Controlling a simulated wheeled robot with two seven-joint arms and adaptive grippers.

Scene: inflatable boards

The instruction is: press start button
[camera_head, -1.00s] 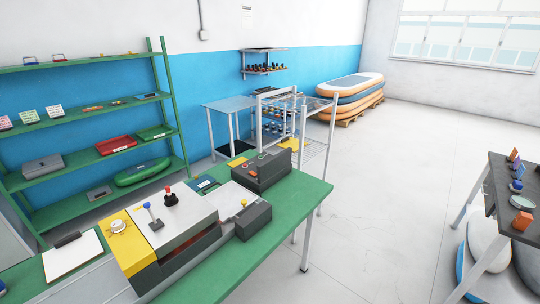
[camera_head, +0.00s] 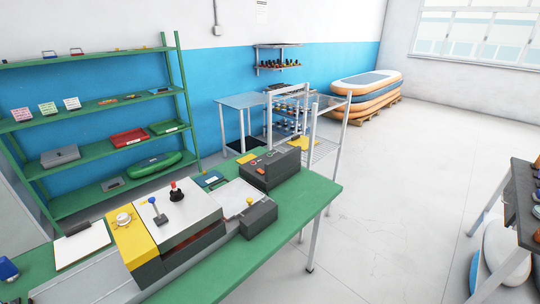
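A machine with a yellow end panel (camera_head: 132,238) and a pale top plate (camera_head: 178,216) sits on the green bench. On it are a round whitish knob (camera_head: 124,218), a blue-topped lever (camera_head: 157,210) and a red-topped black knob (camera_head: 176,192). Behind it to the right is a dark control box (camera_head: 268,170) with small coloured buttons, one red and one greenish; their labels are too small to read. A smaller dark box (camera_head: 257,216) with a yellow knob (camera_head: 250,200) stands nearer. I cannot tell which is the start button. Neither gripper is in view.
The green bench (camera_head: 305,195) has a clear right end. A clipboard (camera_head: 82,245) lies at its left. A green shelf rack (camera_head: 92,97) stands at the left wall, and a dark table (camera_head: 525,205) at the right. The floor (camera_head: 400,190) between is open.

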